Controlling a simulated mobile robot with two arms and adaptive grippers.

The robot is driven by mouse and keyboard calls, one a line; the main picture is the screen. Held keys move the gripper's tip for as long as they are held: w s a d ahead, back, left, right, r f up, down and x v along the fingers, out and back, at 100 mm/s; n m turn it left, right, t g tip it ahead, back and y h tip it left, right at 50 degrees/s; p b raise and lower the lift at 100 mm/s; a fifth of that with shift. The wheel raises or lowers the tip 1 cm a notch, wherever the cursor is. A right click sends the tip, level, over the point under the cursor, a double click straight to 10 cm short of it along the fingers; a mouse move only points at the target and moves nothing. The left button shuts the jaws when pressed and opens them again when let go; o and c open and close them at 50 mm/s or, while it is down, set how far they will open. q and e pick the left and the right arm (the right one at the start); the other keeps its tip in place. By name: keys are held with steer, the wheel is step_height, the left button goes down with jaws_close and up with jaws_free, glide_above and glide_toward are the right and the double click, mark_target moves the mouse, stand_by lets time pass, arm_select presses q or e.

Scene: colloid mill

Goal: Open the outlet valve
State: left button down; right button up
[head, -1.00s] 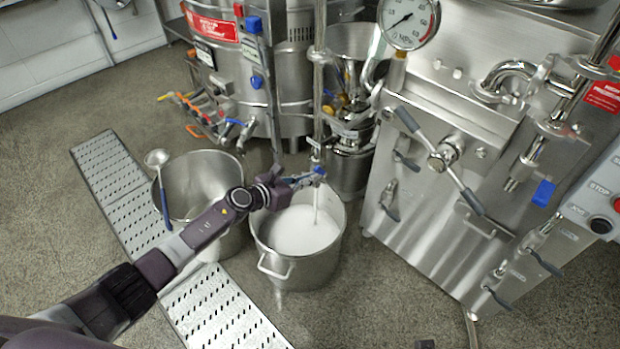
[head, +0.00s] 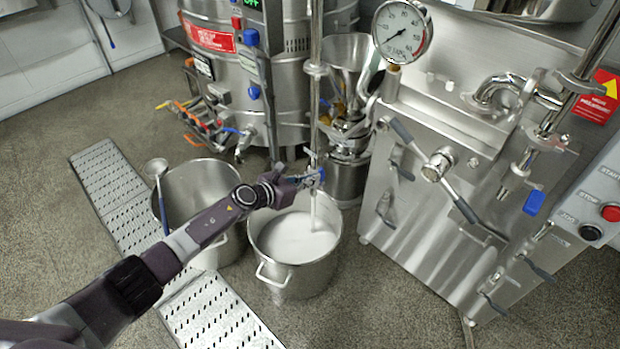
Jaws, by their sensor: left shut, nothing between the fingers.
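My left gripper (head: 304,181) is shut and empty, its fingertips at a blue valve handle (head: 321,175) at the foot of the vertical steel pipe (head: 315,110). I cannot tell whether they touch it. The fingers partly hide the valve body. Below it, a white stream (head: 313,210) falls into a steel pot (head: 292,270) holding white liquid (head: 298,238). My right gripper is not in view.
A second steel pot (head: 205,180) with a ladle (head: 158,185) stands left, near the perforated floor grate (head: 108,190). The steel machine with a pressure gauge (head: 402,30) fills the right. A large tank (head: 280,80) stands behind.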

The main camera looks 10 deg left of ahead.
arm_select(q)
steer(key=shift+w+d+r, duration=0.2)
steer(key=shift+r, duration=0.25)
steer(key=shift+w+d+r, duration=0.15)
steer(key=shift+w+r, duration=0.05)
steer(key=shift+r, duration=0.25)
steer(key=shift+a, duration=0.1)
steer(key=f+v, duration=0.2)
steer(key=v, duration=1)
steer(key=shift+s+a, duration=0.3)
steer(key=shift+s, duration=0.1)
